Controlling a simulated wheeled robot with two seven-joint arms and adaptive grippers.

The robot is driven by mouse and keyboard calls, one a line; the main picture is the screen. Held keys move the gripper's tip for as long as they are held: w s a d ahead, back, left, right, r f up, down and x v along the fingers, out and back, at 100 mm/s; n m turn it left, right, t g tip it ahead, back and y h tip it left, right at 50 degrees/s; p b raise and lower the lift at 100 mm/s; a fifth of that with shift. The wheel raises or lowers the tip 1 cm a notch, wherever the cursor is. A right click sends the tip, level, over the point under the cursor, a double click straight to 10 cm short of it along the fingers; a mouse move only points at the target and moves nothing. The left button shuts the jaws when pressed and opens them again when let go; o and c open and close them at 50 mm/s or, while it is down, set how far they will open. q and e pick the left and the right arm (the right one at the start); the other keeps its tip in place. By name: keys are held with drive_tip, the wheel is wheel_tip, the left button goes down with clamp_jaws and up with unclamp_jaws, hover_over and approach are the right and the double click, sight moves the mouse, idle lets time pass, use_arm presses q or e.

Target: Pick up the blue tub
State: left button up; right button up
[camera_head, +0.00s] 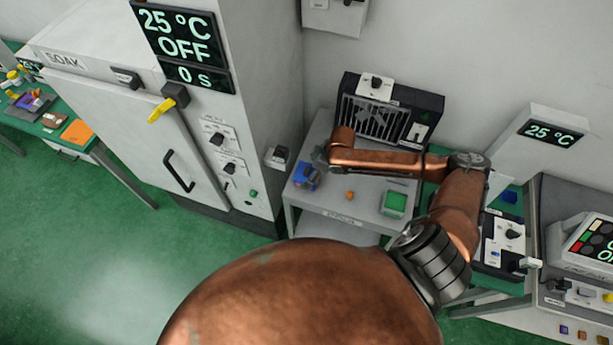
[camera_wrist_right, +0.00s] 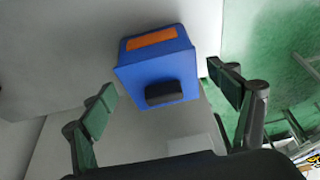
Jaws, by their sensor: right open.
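The blue tub (camera_head: 305,177) stands on the grey cart near its left side, in the head view. In the right wrist view the blue tub (camera_wrist_right: 158,72) is in the middle, with an orange patch and a black knob-like part on it. My right gripper (camera_head: 319,162) is right beside the tub in the head view, where its fingers are hard to make out. In the right wrist view my right gripper (camera_wrist_right: 164,94) is open, one finger on each side of the tub, with visible gaps. My left gripper is not in view.
The grey cart (camera_head: 335,208) also holds a small orange piece (camera_head: 349,195) and a green-screened device (camera_head: 394,203). A black vented unit (camera_head: 385,112) stands behind. A tall oven cabinet (camera_head: 270,60) rises close on the left. Green floor lies open at lower left.

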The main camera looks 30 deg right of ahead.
drive_tip(key=x, duration=0.3)
drive_tip(key=shift+a+f, duration=0.1)
drive_tip(key=c, duration=1.3)
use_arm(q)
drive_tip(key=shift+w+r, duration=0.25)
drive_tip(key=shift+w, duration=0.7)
use_arm(e)
drive_tip(key=shift+c, duration=0.2)
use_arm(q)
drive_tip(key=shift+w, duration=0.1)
